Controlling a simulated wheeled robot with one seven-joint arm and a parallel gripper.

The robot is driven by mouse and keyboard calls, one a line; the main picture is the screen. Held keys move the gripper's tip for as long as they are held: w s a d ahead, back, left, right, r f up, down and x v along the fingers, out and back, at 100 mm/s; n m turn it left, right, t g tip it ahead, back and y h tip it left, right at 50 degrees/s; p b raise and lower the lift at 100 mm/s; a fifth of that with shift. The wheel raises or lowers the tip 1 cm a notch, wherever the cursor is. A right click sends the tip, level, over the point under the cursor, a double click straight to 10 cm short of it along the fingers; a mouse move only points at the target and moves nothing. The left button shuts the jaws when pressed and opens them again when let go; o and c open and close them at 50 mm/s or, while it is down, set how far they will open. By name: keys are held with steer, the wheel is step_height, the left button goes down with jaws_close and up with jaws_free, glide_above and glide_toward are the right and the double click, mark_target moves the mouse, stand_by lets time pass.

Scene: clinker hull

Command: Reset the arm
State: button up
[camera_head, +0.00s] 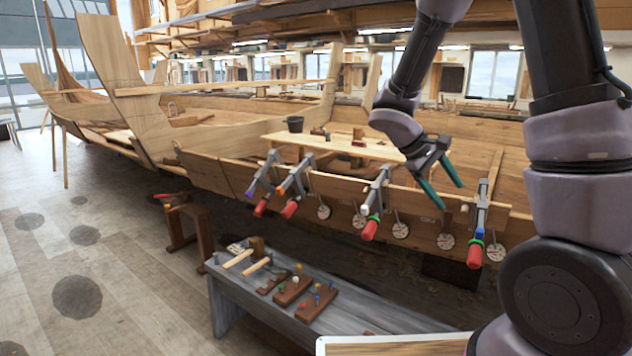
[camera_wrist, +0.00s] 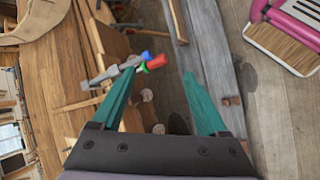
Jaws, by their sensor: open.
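My gripper (camera_head: 448,186) hangs in front of the hull's upper plank in the head view, its two teal fingers spread apart with nothing between them. It also shows in the wrist view (camera_wrist: 158,92), open and empty, with the fingers reaching up the picture. My arm comes down from the upper right of the head view and bends at the elbow. A clamp (camera_head: 481,222) with a red handle grips the plank to the right of my gripper, and another clamp (camera_head: 376,203) is to its left. A clamp (camera_wrist: 135,65) lies behind the left finger in the wrist view.
A grey bench (camera_head: 225,296) stands in front, holding mallets (camera_head: 257,248) and wooden blocks with coloured pegs (camera_head: 317,302). The wooden hull (camera_head: 225,174) runs along the back. A sawhorse (camera_head: 183,226) stands left of the bench. The floor at left is open.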

steer(key=s+a+r+m+t+y, duration=0.3)
steer(key=s+r+m+y, duration=0.1)
steer(key=s+r, duration=0.3)
steer(key=s+a+r+m+t+y, duration=0.2)
steer(key=s+r+m+t+y, duration=0.2)
steer(key=r, duration=0.7)
steer(key=s+m+y, duration=0.1)
steer(key=s+y, duration=0.1)
steer(key=s, duration=0.1)
steer(key=shift+a+r, duration=0.35)
steer(key=shift+a, duration=0.05)
